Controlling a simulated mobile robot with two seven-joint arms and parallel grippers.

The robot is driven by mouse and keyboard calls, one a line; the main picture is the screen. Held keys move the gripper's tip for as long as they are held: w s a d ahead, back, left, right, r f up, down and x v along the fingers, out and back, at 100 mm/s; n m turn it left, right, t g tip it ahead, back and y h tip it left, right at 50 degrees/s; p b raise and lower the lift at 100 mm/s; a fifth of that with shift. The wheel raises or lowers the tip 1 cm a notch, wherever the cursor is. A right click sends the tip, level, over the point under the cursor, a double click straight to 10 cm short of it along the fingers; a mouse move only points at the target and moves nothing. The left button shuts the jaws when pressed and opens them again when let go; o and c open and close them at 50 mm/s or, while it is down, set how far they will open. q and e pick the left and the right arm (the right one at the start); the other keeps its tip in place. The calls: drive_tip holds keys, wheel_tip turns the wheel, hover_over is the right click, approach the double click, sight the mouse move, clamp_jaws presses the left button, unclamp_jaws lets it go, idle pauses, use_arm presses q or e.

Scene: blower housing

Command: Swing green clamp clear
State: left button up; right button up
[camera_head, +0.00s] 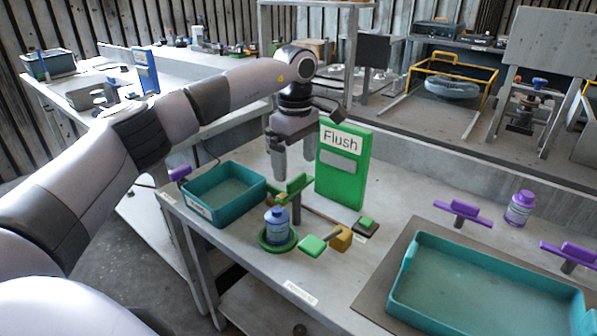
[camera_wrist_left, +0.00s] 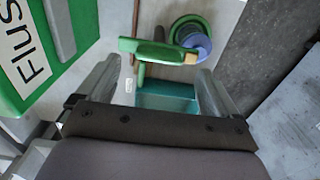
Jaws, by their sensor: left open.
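The green clamp (camera_head: 297,184) is a green bar on a grey post beside a blue bottle (camera_head: 277,226). The bottle stands upright in a green round holder (camera_head: 262,247). In the left wrist view the clamp's bar (camera_wrist_left: 140,46) lies crosswise ahead of the fingers, its tan end near the bottle (camera_wrist_left: 196,42). My left gripper (camera_head: 285,158) points down above and slightly behind the clamp. Its jaws are open and empty, apart from the clamp; in the wrist view the bar shows beyond the gap between the fingertips (camera_wrist_left: 158,76). My right gripper is not in view.
A green "Flush" panel (camera_head: 352,185) stands close right of the gripper. A teal bin (camera_head: 205,207) is at left. A large teal tray (camera_head: 470,245), purple clamps (camera_head: 462,211) and a purple bottle (camera_head: 519,208) are at right.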

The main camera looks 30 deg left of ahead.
sight(296, 177)
use_arm(q)
drive_tip(key=shift+f, duration=2)
drive_tip(key=c, duration=1.1)
drive_tip(key=shift+o, duration=0.3)
